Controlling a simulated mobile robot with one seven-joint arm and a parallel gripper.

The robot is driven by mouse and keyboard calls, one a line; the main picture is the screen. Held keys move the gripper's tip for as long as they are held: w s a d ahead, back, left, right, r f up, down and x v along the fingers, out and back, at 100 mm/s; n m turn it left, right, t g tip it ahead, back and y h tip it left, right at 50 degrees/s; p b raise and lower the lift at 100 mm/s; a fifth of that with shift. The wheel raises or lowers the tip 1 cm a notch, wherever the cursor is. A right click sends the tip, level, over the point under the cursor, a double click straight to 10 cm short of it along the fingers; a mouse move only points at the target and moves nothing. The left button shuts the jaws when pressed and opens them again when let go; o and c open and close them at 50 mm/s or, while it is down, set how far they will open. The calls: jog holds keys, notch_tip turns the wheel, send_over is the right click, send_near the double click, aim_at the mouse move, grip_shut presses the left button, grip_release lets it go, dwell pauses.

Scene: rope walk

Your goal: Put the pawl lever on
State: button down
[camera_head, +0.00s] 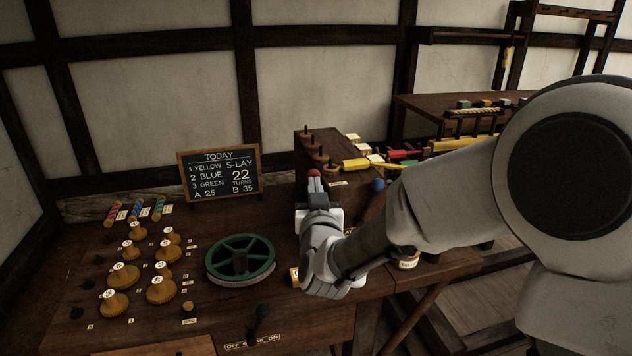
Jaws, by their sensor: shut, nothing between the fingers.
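No lever carries a label I can read as pawl, so I cannot tell which one it is. A dark lever (263,316) stands at the bench's front edge above a plate (252,341) reading OFF and ON, its middle word unclear. A blue-knobbed lever (377,185) stands right of my gripper, its lower part partly hidden by my arm. A red knob (314,173) shows just beyond my fingertips; its stem is hidden. My gripper (314,188) is shut and points away over the bench; whether it touches the red knob cannot be told.
A green spoked wheel (240,260) lies left of my gripper. Several wooden weights (124,275) and coloured rope pieces (135,209) stand farther left. A chalkboard (219,174) leans at the back. A raised wooden block (331,148) stands behind my gripper. My arm hides much of the right side.

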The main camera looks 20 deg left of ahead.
aim_at(309, 172)
jog(key=w+r+g+p, duration=0.1)
jog(key=p, duration=0.3)
jog(key=w+a+r+g+h+p, duration=0.1)
jog(key=g+p, duration=0.1)
jog(key=p, duration=0.3)
jog(key=w+a+r+g+p, duration=0.1)
jog(key=p, duration=0.4)
jog(key=shift+w+a+n+g+h, duration=0.15)
jog(key=shift+w+n+g+h, duration=0.15)
jog(key=shift+n+g, duration=0.1)
jog(key=p, duration=0.2)
jog(key=w+g+p, duration=0.1)
jog(key=p, duration=0.1)
jog(key=shift+a+f+h, duration=0.2)
jog(key=shift+a+h, duration=0.05)
jog(key=shift+h, duration=0.05)
jog(key=shift+w+p, duration=0.1)
jog(key=shift+p, duration=0.35)
jog(key=shift+r, duration=0.1)
